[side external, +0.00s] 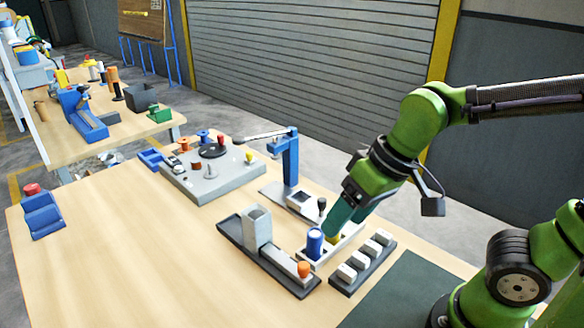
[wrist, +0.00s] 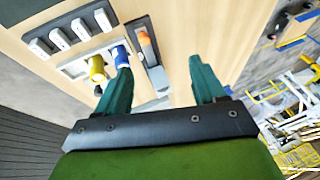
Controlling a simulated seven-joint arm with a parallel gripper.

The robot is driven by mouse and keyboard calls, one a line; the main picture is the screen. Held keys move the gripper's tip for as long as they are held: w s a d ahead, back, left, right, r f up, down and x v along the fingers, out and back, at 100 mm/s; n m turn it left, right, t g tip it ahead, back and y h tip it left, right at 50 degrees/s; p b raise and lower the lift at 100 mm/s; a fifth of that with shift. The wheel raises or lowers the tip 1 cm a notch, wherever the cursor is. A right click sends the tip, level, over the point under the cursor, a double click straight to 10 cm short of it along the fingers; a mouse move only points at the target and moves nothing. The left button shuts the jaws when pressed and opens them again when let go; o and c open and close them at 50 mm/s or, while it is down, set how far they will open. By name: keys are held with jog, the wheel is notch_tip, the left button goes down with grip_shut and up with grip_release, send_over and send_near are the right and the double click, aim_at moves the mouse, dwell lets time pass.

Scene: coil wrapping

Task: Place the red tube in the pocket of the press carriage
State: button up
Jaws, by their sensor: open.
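I cannot clearly pick out a red tube. A blue tube (side external: 314,243) stands in a white tray (side external: 352,231), with a yellow tube (side external: 333,239) beside it; both also show in the wrist view. In front is a dark rail with a grey block tower (side external: 257,226) and a light slide with an orange knob (side external: 303,269), perhaps the press carriage; its pocket is not clear. My gripper (wrist: 158,66) is open and empty, pointing down over the tray. Its left finger in the wrist view is close to the blue tube (wrist: 121,56); contact cannot be told.
A dark rack (side external: 364,263) with several light blocks is right of the tray. A blue post (side external: 289,160) with a lever stands behind. A grey machine (side external: 210,182) with a red knob is farther back. A blue stand (side external: 42,216) carries a red-topped piece (side external: 32,188). The table's front left is clear.

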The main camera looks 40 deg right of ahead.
jog(key=s+a+f+n+g+h, duration=0.25)
jog(key=s+a+g, duration=0.2)
jog(key=a, duration=0.25)
jog(key=s+a+f+n+g+h, duration=0.1)
jog(key=s+a+n+g+h, duration=0.15)
jog(key=s+a+g, duration=0.35)
jog(key=s+f, duration=0.1)
jog(key=f, duration=0.2)
jog(key=f+t, duration=0.1)
jog(key=f, duration=0.3)
jog(key=s+f+t, duration=0.1)
jog(key=f, duration=0.2)
jog(key=shift+s+d+f, duration=0.15)
jog(key=shift+s, duration=0.2)
jog(key=shift+t, duration=0.25)
jog(key=shift+x, duration=2.6)
